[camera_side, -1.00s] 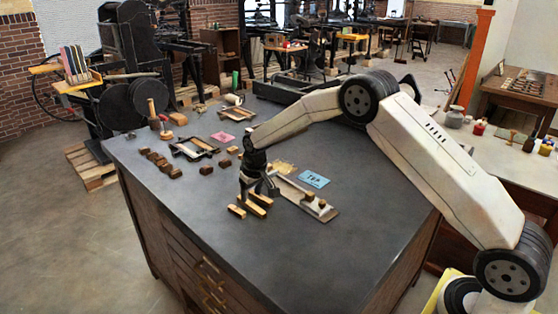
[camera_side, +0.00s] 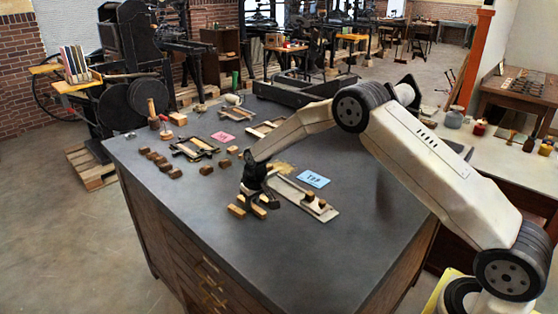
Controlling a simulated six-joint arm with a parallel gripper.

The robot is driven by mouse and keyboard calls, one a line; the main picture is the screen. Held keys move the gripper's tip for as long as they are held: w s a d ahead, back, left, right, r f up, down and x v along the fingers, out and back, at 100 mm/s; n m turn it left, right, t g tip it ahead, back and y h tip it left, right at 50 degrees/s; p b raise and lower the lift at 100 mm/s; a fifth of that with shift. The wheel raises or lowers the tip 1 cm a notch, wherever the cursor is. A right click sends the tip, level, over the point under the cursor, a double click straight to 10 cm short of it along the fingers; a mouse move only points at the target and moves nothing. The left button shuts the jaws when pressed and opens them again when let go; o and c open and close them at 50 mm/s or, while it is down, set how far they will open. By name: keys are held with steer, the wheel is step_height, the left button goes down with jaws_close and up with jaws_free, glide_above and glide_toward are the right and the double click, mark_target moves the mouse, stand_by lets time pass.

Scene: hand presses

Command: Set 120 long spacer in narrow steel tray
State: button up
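Several light wooden bars lie by my gripper (camera_side: 258,196) on the dark bench top. One bar (camera_side: 237,211) lies at the left, and another (camera_side: 258,210) lies to its right. A further piece of wood (camera_side: 269,202) shows right by the fingertips. I cannot tell which of them is the 120 long spacer. My gripper is low over these bars, and its dark fingers partly hide them. Whether it holds one is too small to tell. A narrow, long grey tray (camera_side: 291,192) lies just right of my gripper, with small wooden blocks (camera_side: 316,204) at its near end.
A blue card (camera_side: 313,179) lies behind the tray, and a pink card (camera_side: 223,138) lies farther back. A wooden frame (camera_side: 194,148) and several dark blocks (camera_side: 160,160) lie at the left. The bench top (camera_side: 330,250) is clear toward the front right.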

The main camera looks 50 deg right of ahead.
jaws_close()
steer(key=shift+r, duration=0.15)
steer(key=shift+r, duration=2.4)
steer(key=shift+s+d+r, duration=0.2)
steer(key=shift+d+r, duration=0.05)
steer(key=shift+d, duration=0.1)
steer(key=s+d+r, duration=0.8)
steer(key=s+d, duration=0.2)
steer(key=s, duration=0.2)
steer(key=shift+s+r+m, duration=0.15)
steer(key=shift+s+m, duration=0.15)
steer(key=shift+s, duration=0.1)
